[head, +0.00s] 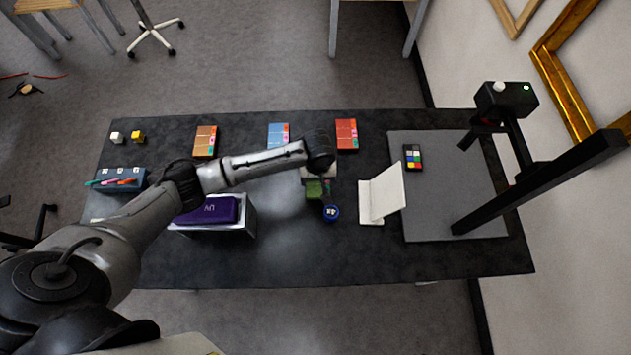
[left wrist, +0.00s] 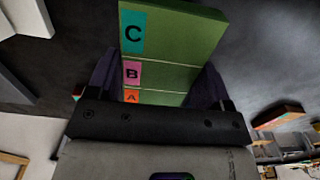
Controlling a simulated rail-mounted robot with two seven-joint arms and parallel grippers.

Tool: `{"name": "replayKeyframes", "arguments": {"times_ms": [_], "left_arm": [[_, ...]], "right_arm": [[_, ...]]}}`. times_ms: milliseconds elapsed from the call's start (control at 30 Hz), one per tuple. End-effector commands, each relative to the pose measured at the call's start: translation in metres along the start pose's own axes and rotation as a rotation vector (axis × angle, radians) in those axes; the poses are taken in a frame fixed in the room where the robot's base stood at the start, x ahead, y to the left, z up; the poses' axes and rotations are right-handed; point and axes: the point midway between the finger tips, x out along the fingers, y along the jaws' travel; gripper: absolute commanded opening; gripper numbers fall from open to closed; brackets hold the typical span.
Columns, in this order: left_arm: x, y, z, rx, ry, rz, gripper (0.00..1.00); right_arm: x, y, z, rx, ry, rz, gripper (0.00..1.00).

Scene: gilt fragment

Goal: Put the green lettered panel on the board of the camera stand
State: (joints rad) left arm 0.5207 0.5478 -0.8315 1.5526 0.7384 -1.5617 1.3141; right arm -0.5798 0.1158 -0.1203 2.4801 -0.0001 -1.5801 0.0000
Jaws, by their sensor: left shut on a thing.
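The green lettered panel (left wrist: 185,38) is in my left gripper (left wrist: 160,90), between its two fingers. Coloured tabs with the letters C, B and A run along its left side in the left wrist view. In the head view the green panel (head: 314,191) shows small below the left gripper (head: 319,178), over the middle of the table; I cannot tell its exact height. The camera stand (head: 540,180) is at the right end of the table. My right gripper is not in view.
A white folded card (head: 382,195) stands between the panel and the board. Orange (head: 205,140), blue (head: 278,135) and red (head: 346,134) panels lie along the far edge. A purple UV case (head: 210,210) is left.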

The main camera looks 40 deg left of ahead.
Motion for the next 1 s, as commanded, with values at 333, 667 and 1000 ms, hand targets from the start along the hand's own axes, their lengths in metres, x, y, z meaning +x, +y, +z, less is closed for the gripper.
{"name": "replayKeyframes", "arguments": {"times_ms": [333, 667, 1000], "left_arm": [[0.015, -0.005, -0.005, -0.001, 0.0, 0.0, 0.49], [0.044, -0.005, -0.005, 0.0, 0.002, 0.0, 0.49], [0.047, -0.005, -0.005, 0.0, 0.002, 0.001, 0.75]], "right_arm": [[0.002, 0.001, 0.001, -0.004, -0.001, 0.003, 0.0], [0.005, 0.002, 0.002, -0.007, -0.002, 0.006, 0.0], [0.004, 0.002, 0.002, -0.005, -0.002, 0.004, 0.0]]}}
